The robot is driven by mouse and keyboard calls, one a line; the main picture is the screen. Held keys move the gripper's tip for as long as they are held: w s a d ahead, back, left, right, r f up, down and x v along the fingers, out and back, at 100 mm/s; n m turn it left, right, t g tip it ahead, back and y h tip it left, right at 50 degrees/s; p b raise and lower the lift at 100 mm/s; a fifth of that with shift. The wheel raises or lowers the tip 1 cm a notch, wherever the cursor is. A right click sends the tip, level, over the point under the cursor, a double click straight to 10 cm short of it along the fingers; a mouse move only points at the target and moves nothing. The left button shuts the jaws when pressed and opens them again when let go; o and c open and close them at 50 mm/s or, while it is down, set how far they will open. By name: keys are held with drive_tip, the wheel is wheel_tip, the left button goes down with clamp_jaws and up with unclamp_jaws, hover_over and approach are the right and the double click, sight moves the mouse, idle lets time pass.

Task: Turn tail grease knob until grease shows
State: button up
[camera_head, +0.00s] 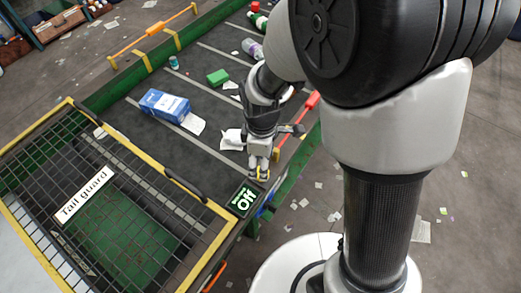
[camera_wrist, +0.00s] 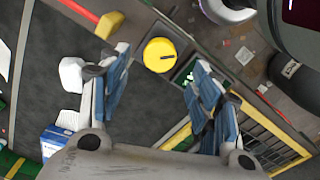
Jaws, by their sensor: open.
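The tail grease knob is a round yellow knob (camera_wrist: 160,55) with a short dark mark on its face, in the upper middle of the wrist view. My gripper (camera_wrist: 160,62) is open, with one blue-padded finger on each side of the knob and a gap to each. In the head view my gripper (camera_head: 259,164) points down at the belt's near right edge, and a bit of yellow shows at its tips. No grease can be made out around the knob.
The tail guard (camera_head: 84,195), a mesh cover with a yellow frame, lies to the left. The dark belt (camera_head: 190,90) carries a blue box (camera_head: 164,105), a green block (camera_head: 218,77) and loose paper. An orange-red bar (camera_head: 300,122) runs along the edge beside my arm.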

wheel_tip(320, 180, down, 6)
drive_tip(key=shift+r+b, duration=0.1)
drive_tip(key=shift+b, duration=0.5)
drive_tip(key=shift+c, duration=0.4)
drive_tip(key=c, duration=1)
drive_tip(key=shift+m, duration=3.4)
